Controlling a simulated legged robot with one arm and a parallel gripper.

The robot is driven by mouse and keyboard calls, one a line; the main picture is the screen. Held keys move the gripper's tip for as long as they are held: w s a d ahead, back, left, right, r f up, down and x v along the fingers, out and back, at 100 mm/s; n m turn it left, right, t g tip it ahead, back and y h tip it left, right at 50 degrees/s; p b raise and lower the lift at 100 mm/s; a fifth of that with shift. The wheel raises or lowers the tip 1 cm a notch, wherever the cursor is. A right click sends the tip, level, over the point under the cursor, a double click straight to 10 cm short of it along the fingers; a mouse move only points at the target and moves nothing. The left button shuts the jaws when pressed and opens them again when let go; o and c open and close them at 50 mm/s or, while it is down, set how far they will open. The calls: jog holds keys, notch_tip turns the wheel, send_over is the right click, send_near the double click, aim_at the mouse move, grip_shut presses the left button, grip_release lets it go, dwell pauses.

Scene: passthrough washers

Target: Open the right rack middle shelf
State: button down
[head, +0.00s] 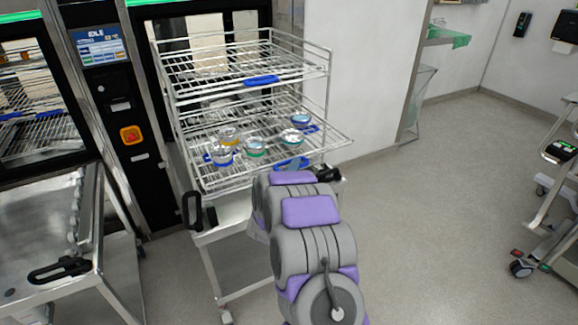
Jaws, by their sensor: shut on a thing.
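The right rack (328,88) is a wire rack on a steel cart in front of the washer opening. Its middle shelf (325,139) sticks out toward me, past the upper shelf's front edge. Several small containers with blue, green and amber parts stand on it. A blue handle (291,163) is at its front edge. My grey and purple arm reaches up to this edge. My gripper (326,173) shows only as a dark part just past the arm, close to the handle. It is shut on the handle; the fingertips are mostly hidden by the arm.
The upper shelf (230,69) is empty, with its own blue handle (261,80). A black control column (112,115) stands left of the rack, and a steel cart (40,225) at far left. Open floor (440,220) lies to the right, before another cart (548,190).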

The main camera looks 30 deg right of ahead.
jog(key=shift+s+f, duration=0.3)
jog(key=shift+s, duration=0.45)
jog(key=c, duration=1.2)
grip_release()
jog(key=shift+w, duration=0.1)
jog(key=shift+o, duration=0.5)
jog(key=shift+r, duration=0.15)
jog(key=p+v, duration=0.1)
jog(key=v, duration=1.6)
jog(key=shift+a, duration=0.1)
